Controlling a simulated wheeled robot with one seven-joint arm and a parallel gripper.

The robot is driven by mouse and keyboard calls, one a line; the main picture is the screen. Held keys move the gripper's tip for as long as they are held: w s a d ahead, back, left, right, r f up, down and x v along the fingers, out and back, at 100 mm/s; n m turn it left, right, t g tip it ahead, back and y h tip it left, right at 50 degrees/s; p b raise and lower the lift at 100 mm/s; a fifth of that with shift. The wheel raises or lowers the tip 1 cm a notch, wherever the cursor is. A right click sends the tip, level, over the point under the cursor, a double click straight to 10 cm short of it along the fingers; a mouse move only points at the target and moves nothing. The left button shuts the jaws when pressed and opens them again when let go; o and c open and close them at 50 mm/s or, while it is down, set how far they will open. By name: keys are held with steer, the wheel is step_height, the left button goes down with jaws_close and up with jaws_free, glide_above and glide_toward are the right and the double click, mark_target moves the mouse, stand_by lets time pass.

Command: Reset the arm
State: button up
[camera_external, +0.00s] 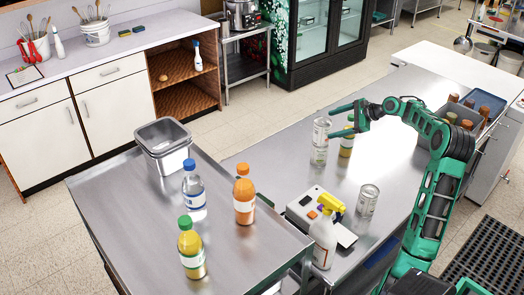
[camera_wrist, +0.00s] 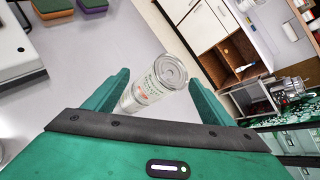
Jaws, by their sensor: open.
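My gripper (camera_external: 330,121) is open at the end of my green arm, above the long steel counter (camera_external: 278,150). Its fingertips are close to the upper of two stacked pale cans (camera_external: 320,131); the lower can (camera_external: 319,156) stands on the counter. In the wrist view, a can (camera_wrist: 160,78) with a silver lid shows between the two open fingers (camera_wrist: 158,82). Nothing is visibly clamped. I cannot tell whether a finger touches the can.
A yellow-labelled container (camera_external: 346,147) stands just right of the stack. Another can (camera_external: 368,200), a spray bottle (camera_external: 324,242) and a white device (camera_external: 305,207) are nearer. Bottles (camera_external: 244,195) and a steel bin (camera_external: 163,136) occupy the left table. A grey bin (camera_external: 430,131) is at right.

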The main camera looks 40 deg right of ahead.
steer(key=s+a+f+n+g+h, duration=0.25)
steer(key=s+a+n, duration=0.2)
steer(key=a, duration=0.25)
steer(key=s+a+f+n+g+h, duration=0.2)
steer(key=s+a+n+g, duration=0.15)
steer(key=s+a, duration=0.25)
steer(key=s+a+f+n+g, duration=0.1)
steer(key=s+a+f+n, duration=0.2)
steer(key=s, duration=0.7)
steer(key=s+a+f+n+g, duration=0.2)
steer(key=s+a+n, duration=0.2)
steer(key=s, duration=0.7)
steer(key=s+a+f+n+g, duration=0.1)
steer(key=s+a+f+n, duration=0.2)
steer(key=s, duration=0.8)
steer(key=shift+s+a+f+n, duration=0.2)
steer(key=shift+a+f+n, duration=0.2)
steer(key=shift+a, duration=0.45)
